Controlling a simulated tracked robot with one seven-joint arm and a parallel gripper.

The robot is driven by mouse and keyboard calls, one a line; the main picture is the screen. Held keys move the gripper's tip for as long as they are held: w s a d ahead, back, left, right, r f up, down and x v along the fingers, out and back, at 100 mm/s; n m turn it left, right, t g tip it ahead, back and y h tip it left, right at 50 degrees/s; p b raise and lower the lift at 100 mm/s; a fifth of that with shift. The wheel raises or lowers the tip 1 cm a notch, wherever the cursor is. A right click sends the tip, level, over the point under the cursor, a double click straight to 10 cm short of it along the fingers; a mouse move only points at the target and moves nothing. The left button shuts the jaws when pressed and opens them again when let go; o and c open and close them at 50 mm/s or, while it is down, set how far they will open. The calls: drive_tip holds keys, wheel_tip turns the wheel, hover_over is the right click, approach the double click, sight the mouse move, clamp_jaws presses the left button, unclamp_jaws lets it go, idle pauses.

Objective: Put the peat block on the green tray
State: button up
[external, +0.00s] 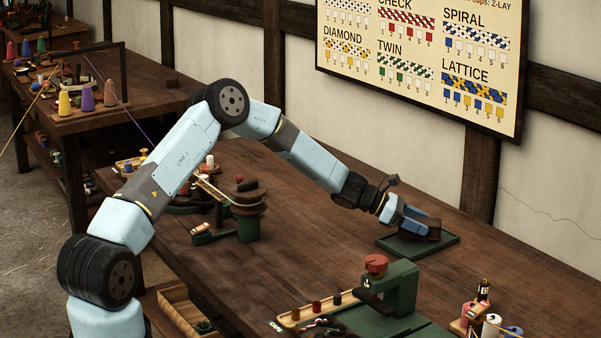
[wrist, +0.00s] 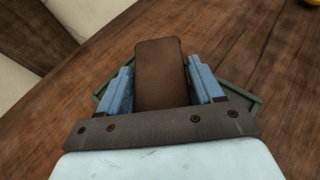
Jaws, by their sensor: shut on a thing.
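The peat block (wrist: 160,75) is a brown rectangular block between the two blue fingers of my gripper (wrist: 162,85) in the wrist view. My gripper is shut on it. In the external view the peat block (external: 433,231) is at the fingertips, over the green tray (external: 412,248) on the far right part of the bench. The tray is a shallow dark green square with a raised rim. In the wrist view the tray's edge (wrist: 246,92) shows behind the fingers. I cannot tell whether the block's underside touches the tray.
A green press with a red knob (external: 376,264) stands at the bench front, beside a wooden rack with several coloured pegs (external: 318,306). A green stand (external: 248,222) is left of the tray. Spools and a bottle (external: 484,312) are at the lower right. Bench around the tray is clear.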

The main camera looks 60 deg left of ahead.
drive_tip(key=shift+f, duration=0.25)
drive_tip(key=o, duration=1.2)
drive_tip(key=shift+c, duration=0.2)
